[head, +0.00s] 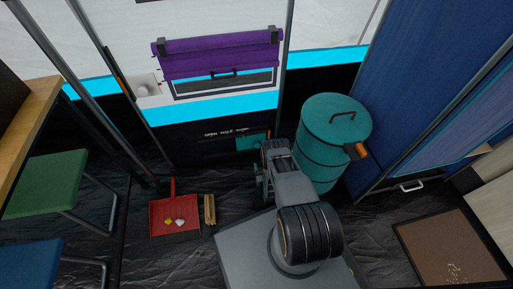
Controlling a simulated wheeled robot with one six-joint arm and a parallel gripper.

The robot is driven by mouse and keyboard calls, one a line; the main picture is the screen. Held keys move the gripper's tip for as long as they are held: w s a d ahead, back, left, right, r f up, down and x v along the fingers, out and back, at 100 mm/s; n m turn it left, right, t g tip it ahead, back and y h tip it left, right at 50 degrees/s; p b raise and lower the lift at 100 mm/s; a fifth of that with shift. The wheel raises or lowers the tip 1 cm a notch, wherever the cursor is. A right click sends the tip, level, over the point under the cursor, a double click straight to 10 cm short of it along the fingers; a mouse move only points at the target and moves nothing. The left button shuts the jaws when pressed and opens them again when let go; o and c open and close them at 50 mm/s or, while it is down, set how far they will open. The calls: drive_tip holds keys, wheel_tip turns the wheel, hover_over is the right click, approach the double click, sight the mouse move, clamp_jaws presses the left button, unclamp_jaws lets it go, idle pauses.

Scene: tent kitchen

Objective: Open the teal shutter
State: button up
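A small teal panel (249,142), which looks like the teal shutter, sits low in the black lower part of the tent wall. It covers the right part of a dark slot (218,148) there. Its right end is close to or behind my arm in this view, and no handle on it can be made out. My gripper (262,178) is at the far end of my arm, below and slightly right of the panel in the picture. The fingers are too small and dark to tell if they are open or shut. I see nothing held.
A teal barrel (318,160) stands right of my arm, with an orange-tipped part at its rim. A red dustpan (172,218) and a small wooden item (209,209) lie on the floor left. A purple shutter (222,53) hangs above. Green stool (45,184) at left.

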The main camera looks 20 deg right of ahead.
sight(258, 147)
drive_tip(key=w+b, duration=0.1)
drive_tip(key=w, duration=0.3)
drive_tip(key=w+d+b, duration=0.1)
drive_tip(key=w+b, duration=0.1)
drive_tip(key=w, duration=0.1)
drive_tip(key=w+d+b, duration=0.1)
drive_tip(key=w+b, duration=0.1)
drive_tip(key=w, duration=0.2)
drive_tip(key=shift+w+d+f, duration=0.2)
drive_tip(key=shift+w, duration=0.15)
drive_tip(key=shift+w+d+r, duration=0.1)
drive_tip(key=shift+w+d, duration=0.05)
drive_tip(key=shift+w, duration=0.45)
